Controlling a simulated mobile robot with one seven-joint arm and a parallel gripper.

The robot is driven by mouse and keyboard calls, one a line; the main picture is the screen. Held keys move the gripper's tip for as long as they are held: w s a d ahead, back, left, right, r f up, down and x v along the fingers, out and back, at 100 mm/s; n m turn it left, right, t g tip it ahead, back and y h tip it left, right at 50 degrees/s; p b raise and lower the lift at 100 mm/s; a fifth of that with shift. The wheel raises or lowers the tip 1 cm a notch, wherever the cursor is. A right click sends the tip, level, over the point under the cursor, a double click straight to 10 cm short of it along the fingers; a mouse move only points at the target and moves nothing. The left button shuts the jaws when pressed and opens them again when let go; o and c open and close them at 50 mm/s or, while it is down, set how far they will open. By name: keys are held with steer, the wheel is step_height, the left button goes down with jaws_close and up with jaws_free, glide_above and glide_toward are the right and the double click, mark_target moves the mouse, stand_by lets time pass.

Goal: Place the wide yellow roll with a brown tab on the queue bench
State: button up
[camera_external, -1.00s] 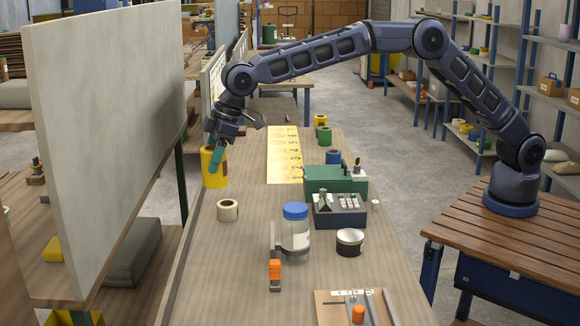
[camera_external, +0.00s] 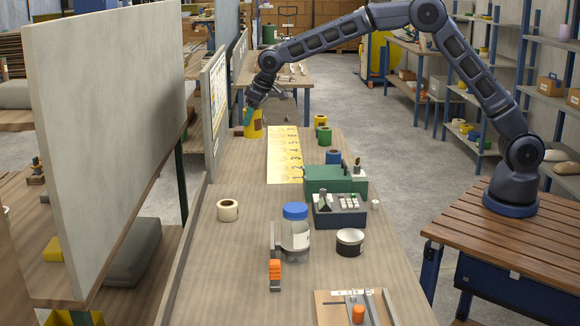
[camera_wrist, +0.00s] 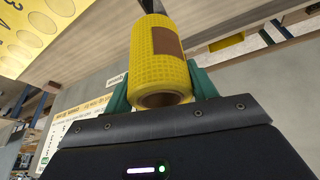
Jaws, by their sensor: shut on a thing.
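The wide yellow roll (camera_external: 252,124) with a brown tab is held at the far left end of the bench. It also fills the middle of the wrist view (camera_wrist: 158,62), where the brown tab (camera_wrist: 167,41) faces the camera. My gripper (camera_external: 249,115) is shut on the roll, with its green fingers on either side of it in the wrist view (camera_wrist: 160,85). The roll appears raised off the bench top. Which far surface is the queue bench, I cannot tell for sure; a farther bench (camera_external: 290,80) stands behind the near one.
The near bench (camera_external: 215,270) carries a yellow numbered strip (camera_external: 284,155), a cream roll (camera_external: 228,210), a blue-lidded jar (camera_external: 295,232) and a green machine (camera_external: 335,180). Yellow, green and blue rolls stand right of the strip. Upright boards (camera_external: 215,110) border the left side.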

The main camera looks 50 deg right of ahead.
steer(key=w+d+f+m+h, duration=0.1)
steer(key=d+m, duration=0.3)
steer(key=d, duration=1.9)
steer(key=w+d+f+m+h, duration=0.15)
steer(key=d+m, duration=0.25)
steer(key=d, duration=1.9)
steer(key=shift+t, duration=0.3)
steer(key=f, duration=1.9)
steer(key=shift+s+f, duration=0.25)
steer(key=shift+f, duration=0.1)
steer(key=o, duration=0.6)
steer(key=shift+f, duration=0.15)
steer(key=o, duration=0.4)
steer(key=shift+o, duration=0.2)
